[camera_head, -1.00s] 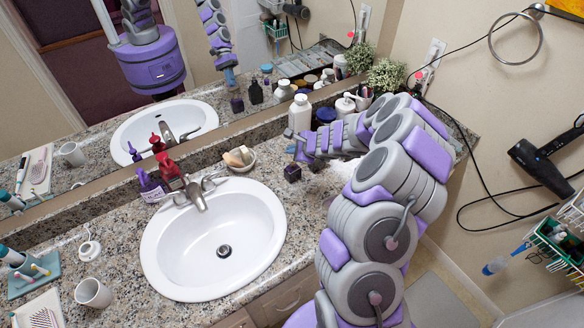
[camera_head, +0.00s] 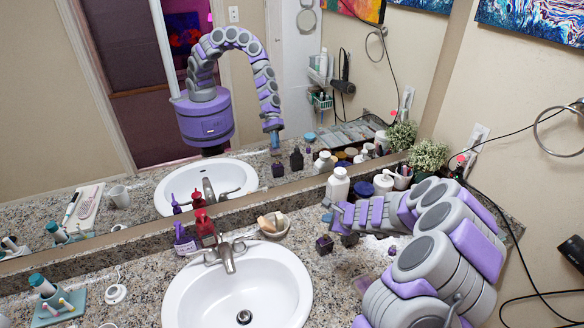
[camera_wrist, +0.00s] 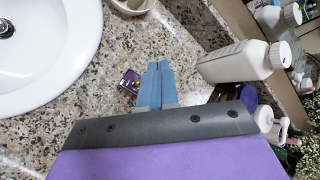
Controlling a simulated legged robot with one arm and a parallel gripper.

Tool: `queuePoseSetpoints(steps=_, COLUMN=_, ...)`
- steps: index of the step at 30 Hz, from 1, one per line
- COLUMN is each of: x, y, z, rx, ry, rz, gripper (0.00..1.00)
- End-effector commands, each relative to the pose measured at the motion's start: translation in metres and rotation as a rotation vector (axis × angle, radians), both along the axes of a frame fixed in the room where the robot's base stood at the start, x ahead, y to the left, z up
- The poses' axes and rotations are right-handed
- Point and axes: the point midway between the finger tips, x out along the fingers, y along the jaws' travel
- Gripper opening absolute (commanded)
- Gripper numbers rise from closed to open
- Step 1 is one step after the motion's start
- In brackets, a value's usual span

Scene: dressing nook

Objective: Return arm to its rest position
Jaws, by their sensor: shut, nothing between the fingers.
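My gripper (camera_wrist: 154,84) has two blue fingers, pressed together with no gap and nothing between them. In the wrist view it is over the speckled granite counter, beside a small dark purple bottle (camera_wrist: 129,80) and left of a white bottle (camera_wrist: 240,62). In the head view my purple and grey arm curves in from the lower right, its end low near the white bottle (camera_head: 338,185) and the dark purple bottle (camera_head: 324,245). The fingertips are hard to make out there. The mirror shows my arm's reflection arched over.
A white sink (camera_head: 240,290) with a faucet (camera_head: 228,257) lies left of my arm. A red pump bottle (camera_head: 205,226) and a small bowl (camera_head: 274,226) stand behind it. A potted plant (camera_head: 428,157) and several jars crowd the back right. The mirror (camera_head: 200,100) bounds the counter's back.

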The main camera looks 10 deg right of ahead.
Motion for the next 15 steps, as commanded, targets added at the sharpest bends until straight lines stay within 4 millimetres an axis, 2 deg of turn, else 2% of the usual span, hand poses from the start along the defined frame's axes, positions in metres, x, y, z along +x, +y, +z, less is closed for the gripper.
queuePoseSetpoints(steps=2, x=0.0, y=0.002, z=0.002, rx=-0.001, ry=-0.003, rz=0.007, gripper=0.0)
queuePoseSetpoints(steps=5, x=0.002, y=0.017, z=0.016, rx=-0.007, ry=-0.027, rz=0.054, gripper=0.0)
queuePoseSetpoints(steps=8, x=0.001, y=0.05, z=0.049, rx=-0.025, ry=-0.081, rz=0.173, gripper=0.0)
queuePoseSetpoints(steps=11, x=-0.009, y=0.095, z=0.092, rx=-0.057, ry=-0.153, rz=0.345, gripper=0.0)
queuePoseSetpoints(steps=15, x=-0.044, y=0.156, z=0.143, rx=-0.111, ry=-0.23, rz=0.605, gripper=0.0)
